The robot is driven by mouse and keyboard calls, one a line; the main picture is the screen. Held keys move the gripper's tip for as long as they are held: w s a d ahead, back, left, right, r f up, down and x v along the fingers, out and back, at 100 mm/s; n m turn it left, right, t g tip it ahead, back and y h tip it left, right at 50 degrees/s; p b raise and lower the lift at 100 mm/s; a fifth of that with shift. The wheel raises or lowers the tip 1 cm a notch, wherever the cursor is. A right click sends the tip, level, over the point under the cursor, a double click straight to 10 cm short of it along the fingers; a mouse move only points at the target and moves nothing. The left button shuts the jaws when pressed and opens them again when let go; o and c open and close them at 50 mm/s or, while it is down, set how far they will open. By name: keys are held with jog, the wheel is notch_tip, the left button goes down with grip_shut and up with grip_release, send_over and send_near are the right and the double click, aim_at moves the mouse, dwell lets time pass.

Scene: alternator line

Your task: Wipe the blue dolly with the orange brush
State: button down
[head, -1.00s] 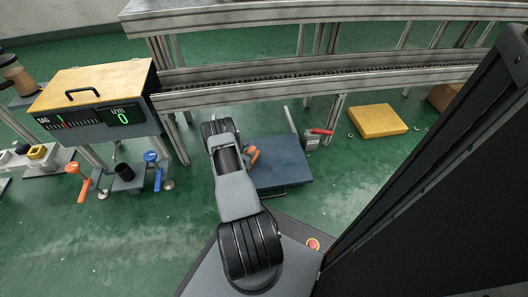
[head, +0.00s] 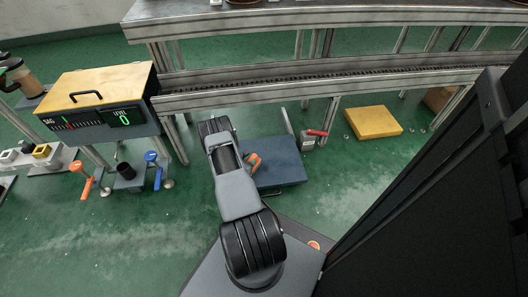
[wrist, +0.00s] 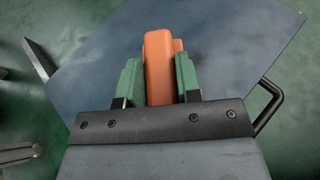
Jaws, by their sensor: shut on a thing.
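The blue dolly (head: 284,170) is a flat dark blue slab low over the green floor, in the middle of the head view. Its top (wrist: 225,45) fills much of the wrist view, with a dark looped handle at right. The orange brush (wrist: 158,65) stands between the two green fingers of my gripper (wrist: 160,75), which is shut on it. In the head view the brush (head: 254,162) shows as a small orange piece beside my arm, over the dolly's left part. The brush's far end is hidden, so I cannot tell whether it touches the dolly.
A conveyor frame (head: 300,88) runs behind the dolly. A small grey block with a red handle (head: 316,133) stands right of it, and a yellow slab (head: 373,122) lies farther right. A gauge cabinet (head: 100,95) and valve levers (head: 154,166) stand at left. Floor is clear between levers and arm.

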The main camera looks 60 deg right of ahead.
jog(key=shift+w+a+r+p, duration=0.15)
jog(key=shift+r+p, duration=0.4)
jog(key=shift+r, duration=0.4)
jog(key=shift+r+p, duration=1.15)
jog(key=shift+r, duration=0.6)
